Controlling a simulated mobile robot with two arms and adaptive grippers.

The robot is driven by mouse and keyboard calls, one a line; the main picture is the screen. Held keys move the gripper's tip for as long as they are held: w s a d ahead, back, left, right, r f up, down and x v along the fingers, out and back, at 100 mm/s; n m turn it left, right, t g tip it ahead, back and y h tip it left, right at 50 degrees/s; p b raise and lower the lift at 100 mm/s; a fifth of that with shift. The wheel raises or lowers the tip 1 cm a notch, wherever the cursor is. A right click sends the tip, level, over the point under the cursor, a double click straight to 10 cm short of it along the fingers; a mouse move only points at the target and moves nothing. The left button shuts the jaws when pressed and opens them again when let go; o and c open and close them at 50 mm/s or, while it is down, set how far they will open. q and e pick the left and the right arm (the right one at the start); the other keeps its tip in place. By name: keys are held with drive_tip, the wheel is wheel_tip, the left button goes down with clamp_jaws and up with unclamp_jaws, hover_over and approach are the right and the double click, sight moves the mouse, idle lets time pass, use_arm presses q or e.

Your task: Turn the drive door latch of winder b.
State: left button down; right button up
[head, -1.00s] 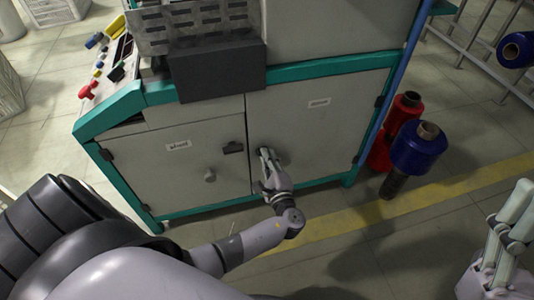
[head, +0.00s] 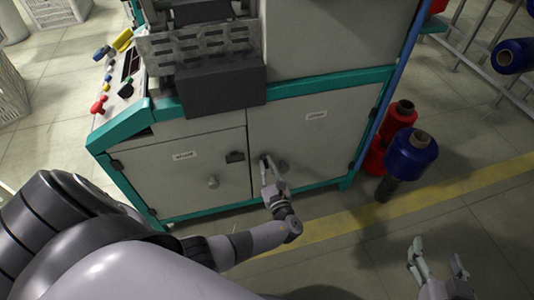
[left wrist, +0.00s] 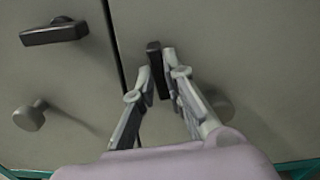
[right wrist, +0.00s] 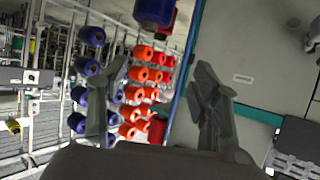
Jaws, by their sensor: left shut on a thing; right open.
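The winder cabinet has two grey doors in a green frame. The right door (head: 335,140) bears a small label too small to read. My left gripper (head: 267,165) is at this door's inner edge, shut on a dark latch (left wrist: 154,58). In the left wrist view the latch stands upright between the fingertips. The left door (head: 165,180) has its own dark latch (head: 234,156), lying level and untouched; it also shows in the left wrist view (left wrist: 54,33). Both doors look closed. My right gripper (head: 438,256) is open and empty above the floor at lower right.
A round knob (head: 212,181) sticks out of the left door; another (left wrist: 218,104) is partly behind my left finger. Red and blue spools (head: 411,153) stand right of the cabinet. A rack with spools (right wrist: 140,78) is beyond.

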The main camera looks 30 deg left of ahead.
use_arm(q)
drive_tip(key=shift+m+p, duration=0.4)
drive_tip(key=shift+m, duration=0.6)
use_arm(e)
drive_tip(key=shift+s+d+f+g+h, duration=0.15)
drive_tip(key=shift+s+d+f+g, duration=0.1)
drive_tip(key=shift+s+f+g, duration=0.3)
drive_tip(key=shift+s+d+f+g+h, duration=0.1)
drive_tip(key=shift+s+d+f+g, duration=0.1)
drive_tip(key=shift+s+f+g, duration=0.35)
drive_tip(key=shift+s+d+f+g+h, duration=0.15)
drive_tip(key=shift+s+d+f+g, duration=0.2)
drive_tip(key=shift+s+f, duration=0.35)
drive_tip(key=shift+w+a, duration=0.1)
drive_tip(key=shift+w, duration=0.05)
use_arm(q)
drive_tip(key=c, duration=1.6)
unclamp_jaws()
drive_tip(key=shift+c, duration=0.2)
drive_tip(key=v, duration=1.2)
